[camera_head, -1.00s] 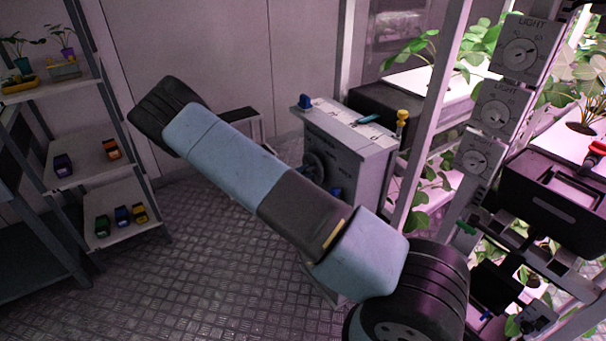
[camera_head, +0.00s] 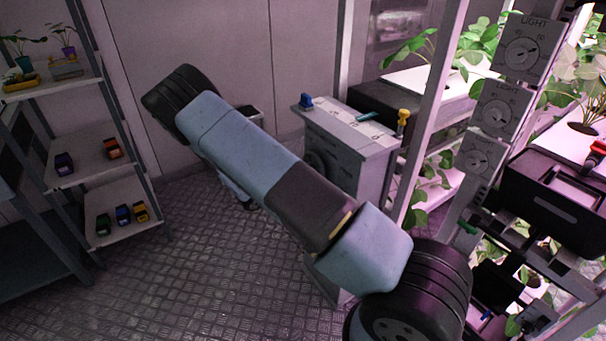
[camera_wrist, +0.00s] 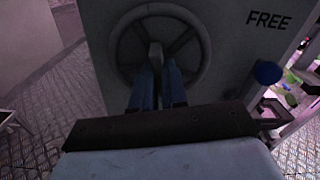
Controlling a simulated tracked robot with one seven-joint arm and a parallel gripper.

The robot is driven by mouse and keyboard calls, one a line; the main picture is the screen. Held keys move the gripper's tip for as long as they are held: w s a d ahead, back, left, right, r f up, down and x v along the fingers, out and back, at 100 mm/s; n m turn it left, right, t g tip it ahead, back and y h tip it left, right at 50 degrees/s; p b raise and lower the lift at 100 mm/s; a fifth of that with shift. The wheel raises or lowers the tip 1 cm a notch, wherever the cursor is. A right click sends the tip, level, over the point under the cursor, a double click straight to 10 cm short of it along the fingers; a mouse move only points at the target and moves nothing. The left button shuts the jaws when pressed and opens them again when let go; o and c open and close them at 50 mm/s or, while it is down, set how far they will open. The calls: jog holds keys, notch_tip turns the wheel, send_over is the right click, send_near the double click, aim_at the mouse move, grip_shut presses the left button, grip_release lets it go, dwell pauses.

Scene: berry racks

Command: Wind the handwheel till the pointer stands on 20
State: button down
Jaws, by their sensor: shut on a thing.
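The handwheel (camera_wrist: 197,62) is a dark spoked ring on the front of a grey cabinet (camera_head: 372,165). In the head view only part of the handwheel (camera_head: 315,160) shows past my arm. In the wrist view my gripper (camera_wrist: 157,80) has its blue fingers closed around a grey handle (camera_wrist: 155,55) on the wheel, in front of its middle. A pale scale lies on the cabinet's top with a small teal piece (camera_head: 366,116) on it, probably the pointer. The scale numbers are too small to read.
Shelves (camera_head: 95,165) with small items stand left. Plant racks and light dials (camera_head: 521,53) stand right.

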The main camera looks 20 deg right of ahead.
jog(key=n, duration=0.4)
jog(key=shift+w+d+r, duration=0.1)
jog(key=shift+d+r, duration=0.1)
jog(key=shift+d, duration=0.15)
jog(key=shift+w+r+n, duration=0.1)
jog(key=shift+n, duration=2.4)
jog(key=c, duration=1.2)
grip_release()
jog(key=shift+w, duration=0.1)
jog(key=shift+c, duration=0.2)
jog(key=shift+o, duration=0.4)
jog(key=shift+a+f, duration=0.15)
jog(key=shift+f, duration=0.05)
jog(key=shift+a, duration=0.1)
jog(key=v, duration=1.3)
jog(key=shift+s+a, duration=0.25)
